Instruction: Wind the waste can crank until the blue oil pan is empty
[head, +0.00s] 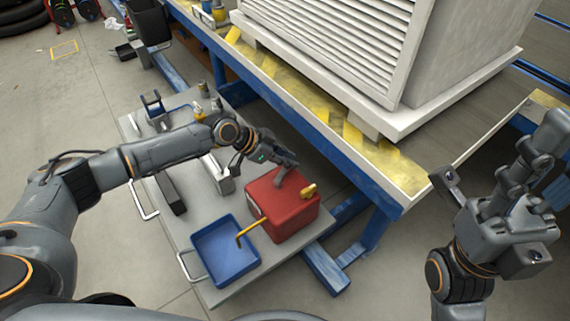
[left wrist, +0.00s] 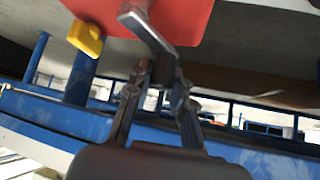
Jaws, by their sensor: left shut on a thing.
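The red waste can (head: 284,212) stands on the grey cart top, with a yellow cap (head: 309,190) on it. In the left wrist view the can's red face (left wrist: 190,15) and yellow cap (left wrist: 87,38) show at the top. My left gripper (head: 287,168) is at the can's top, shut on the metal crank (left wrist: 146,30). The blue oil pan (head: 205,237) lies left of the can; a bent yellow pipe (head: 252,229) reaches from the can into it. I cannot tell how much oil is in it. My right gripper (head: 535,160) is at the right, away from the can; its finger state is unclear.
The cart (head: 214,290) also holds tools and small parts at its far end. A blue bench frame (head: 325,265) stands close right of the can, under a tabletop with a large white louvred unit (head: 340,40). Floor is free at the left.

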